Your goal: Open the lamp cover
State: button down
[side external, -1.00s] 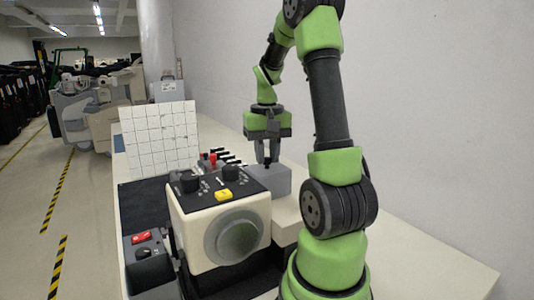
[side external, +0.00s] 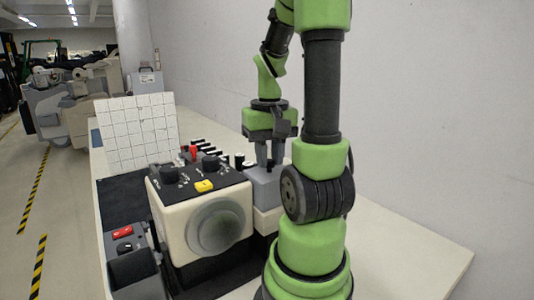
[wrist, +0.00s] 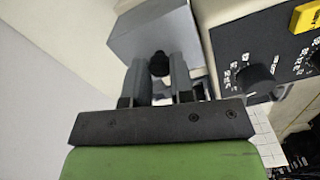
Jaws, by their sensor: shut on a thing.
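The lamp cover appears to be the grey box (side external: 261,190) behind the cream machine, with a small black knob (wrist: 159,64) on it. My gripper (side external: 269,165) points down at the top of this box. In the wrist view its two grey fingers (wrist: 160,72) stand on either side of the knob, shut on it. The grey box (wrist: 152,32) fills the top middle of that view. I cannot tell whether the cover is raised from its base, as the fingers and the machine hide its lower edges.
The cream machine (side external: 172,217) has a black panel with dark knobs and a yellow button (side external: 204,186). A white gridded board (side external: 138,132) stands behind. Several black-and-white levers and a red one (side external: 194,152) lie beyond the panel. A red switch (side external: 122,232) is at left.

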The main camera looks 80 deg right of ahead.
jog(key=c, duration=1)
grip_release()
notch_tip(320, 180, up, 10)
jog(key=w+a+n+t, duration=0.2)
jog(key=a, duration=0.4)
jog(key=w+a+f+n+t+y, duration=0.1)
jog(key=a+n+t, duration=0.1)
jog(key=a, duration=0.5)
jog(key=w+a+n+t+y, duration=0.1)
jog(key=w+a+n+t, duration=0.1)
jog(key=a, duration=0.4)
jog(key=shift+w+a+f+n+t, duration=0.1)
jog(key=shift+w+f+n+t, duration=0.15)
jog(key=shift+n, duration=0.25)
jog(key=shift+w+a+f+n+t, duration=0.1)
jog(key=shift+n+t, duration=0.25)
jog(key=shift+n, duration=0.15)
